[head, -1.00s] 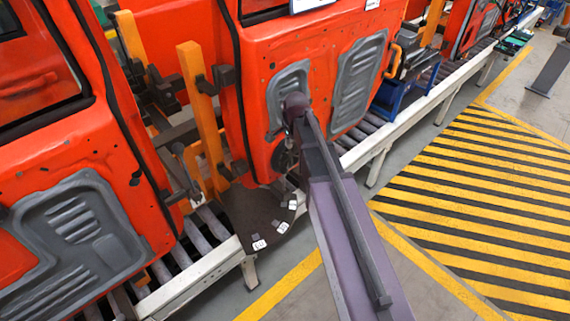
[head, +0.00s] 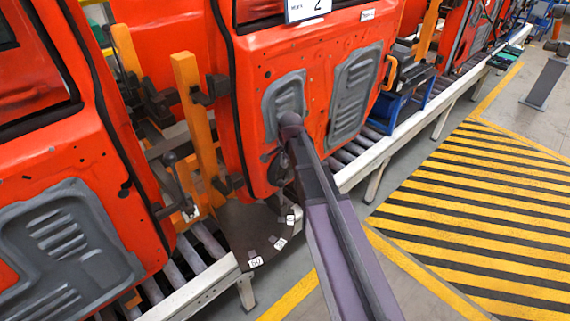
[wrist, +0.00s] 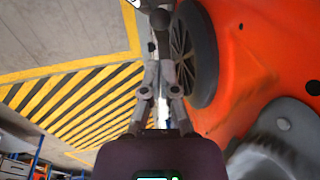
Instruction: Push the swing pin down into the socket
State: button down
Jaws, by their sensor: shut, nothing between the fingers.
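My gripper (wrist: 160,64) is shut and empty in the wrist view. Just past its fingertips is a dark rounded knob (wrist: 160,19) on a short stem; it looks like the swing pin, but I cannot tell for sure, nor whether the fingers touch it. A dark curved plate (head: 245,228) with white number tags lies below the orange door (head: 315,120) in the head view. The socket cannot be made out. In the head view my arm hides the gripper. A lever with a black ball knob (head: 169,159) stands left of the yellow post (head: 196,115).
A round dark speaker-like part (wrist: 196,55) on the door is close right of my gripper in the wrist view. Another orange door (head: 75,235) stands at left. A roller conveyor with a white rail (head: 345,177) runs below. The striped floor (head: 480,215) is clear.

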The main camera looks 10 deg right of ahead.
aim_at(282, 184)
jog(key=shift+w+a+f+b, duration=0.1)
jog(key=shift+w+f+b, duration=0.2)
jog(key=shift+f+b, duration=1.2)
jog(key=shift+w+a+f+b, duration=0.15)
jog(key=shift+w+f+b, duration=0.1)
jog(key=shift+f+b, duration=1.2)
jog(key=shift+w+a+f+b, duration=0.1)
jog(key=shift+w+f+b, duration=0.2)
jog(key=shift+f+b, duration=1.2)
jog(key=shift+f, duration=0.15)
jog(key=shift+f, duration=0.1)
notch_tip(282, 184, down, 4)
jog(key=b, duration=0.4)
jog(key=shift+f, duration=0.25)
jog(key=shift+s+b, duration=0.25)
jog(key=shift+b, duration=0.1)
jog(key=shift+r, duration=0.15)
jog(key=shift+r+p, duration=0.4)
jog(key=shift+p, duration=0.35)
notch_tip(282, 184, up, 13)
jog(key=s+d+p, duration=0.1)
jog(key=s+p, duration=0.1)
jog(key=p, duration=1)
jog(key=shift+s+p, duration=0.15)
jog(key=shift+p, duration=0.2)
